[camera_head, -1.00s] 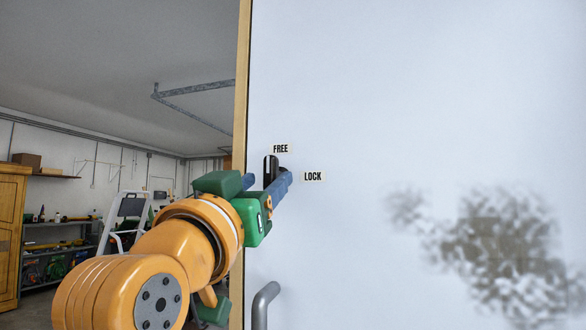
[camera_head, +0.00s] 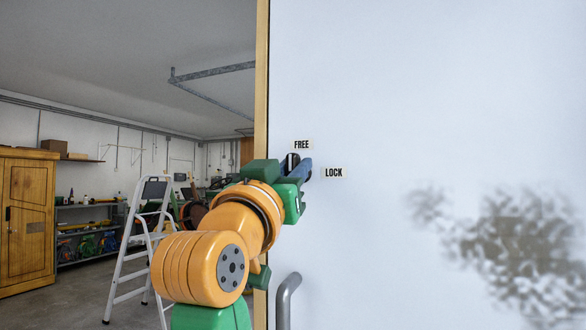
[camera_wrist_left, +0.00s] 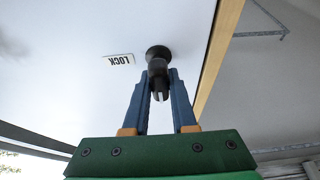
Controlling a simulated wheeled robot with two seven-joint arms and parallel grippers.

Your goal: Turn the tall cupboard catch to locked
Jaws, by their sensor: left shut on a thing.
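The black catch (camera_head: 292,161) is on the white cupboard door (camera_head: 430,90), between the FREE label (camera_head: 301,145) above it and the LOCK label (camera_head: 333,173) to its right. Its visible part stands upright, towards FREE. My left gripper (camera_head: 299,166) has its blue fingers on either side of the catch and is shut on it. In the left wrist view the fingers (camera_wrist_left: 160,78) flank the black catch (camera_wrist_left: 158,55), with the LOCK label (camera_wrist_left: 119,59) upside down to the left. The green gripper body hides part of the catch in the head view. My right gripper is not seen.
A grey door handle (camera_head: 287,300) sticks out below the catch, near my left arm. A wooden edge (camera_head: 262,80) borders the door. Behind at left are a stepladder (camera_head: 140,245), a wooden cabinet (camera_head: 28,220) and shelves (camera_head: 88,235).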

